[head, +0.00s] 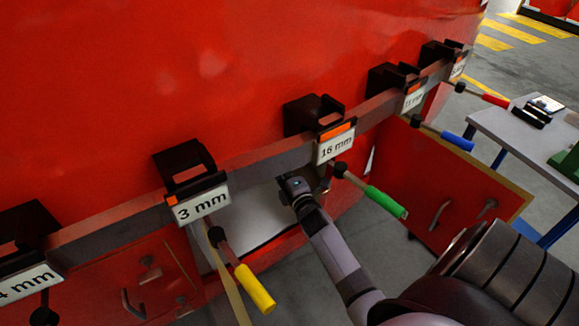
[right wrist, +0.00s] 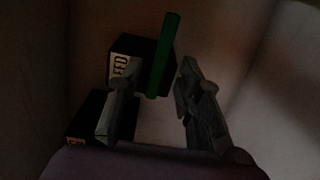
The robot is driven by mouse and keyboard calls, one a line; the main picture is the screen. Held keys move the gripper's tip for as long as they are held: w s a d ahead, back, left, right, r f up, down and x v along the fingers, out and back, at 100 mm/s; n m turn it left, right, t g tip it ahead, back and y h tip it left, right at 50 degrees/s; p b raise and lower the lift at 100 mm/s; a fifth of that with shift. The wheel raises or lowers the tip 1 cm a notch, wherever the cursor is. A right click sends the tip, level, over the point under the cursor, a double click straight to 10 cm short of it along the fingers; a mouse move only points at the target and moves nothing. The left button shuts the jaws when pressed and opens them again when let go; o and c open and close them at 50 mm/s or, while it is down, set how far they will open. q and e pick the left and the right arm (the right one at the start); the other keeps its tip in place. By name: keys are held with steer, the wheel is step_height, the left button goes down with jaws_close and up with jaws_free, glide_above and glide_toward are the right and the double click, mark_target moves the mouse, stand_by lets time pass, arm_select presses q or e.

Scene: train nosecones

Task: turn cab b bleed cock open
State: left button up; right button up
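My right gripper (right wrist: 158,64) is open, with one finger on each side of the lever's lower part; contact cannot be told. In the head view my right arm reaches into an open white-lined compartment (head: 252,226) in the red front, and its fingers are hidden there. Which cab the lever belongs to is not legible. My left gripper is out of view.
A second black box (right wrist: 88,118) sits lower left in the dark compartment. Outside, a grey rail (head: 262,158) carries labelled brackets; yellow (head: 255,288), green (head: 384,201) and blue (head: 457,140) handles hang close to my arm. An open red door (head: 440,195) stands right.

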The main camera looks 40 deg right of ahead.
steer(key=v, duration=0.9)
steer(key=shift+w, duration=0.1)
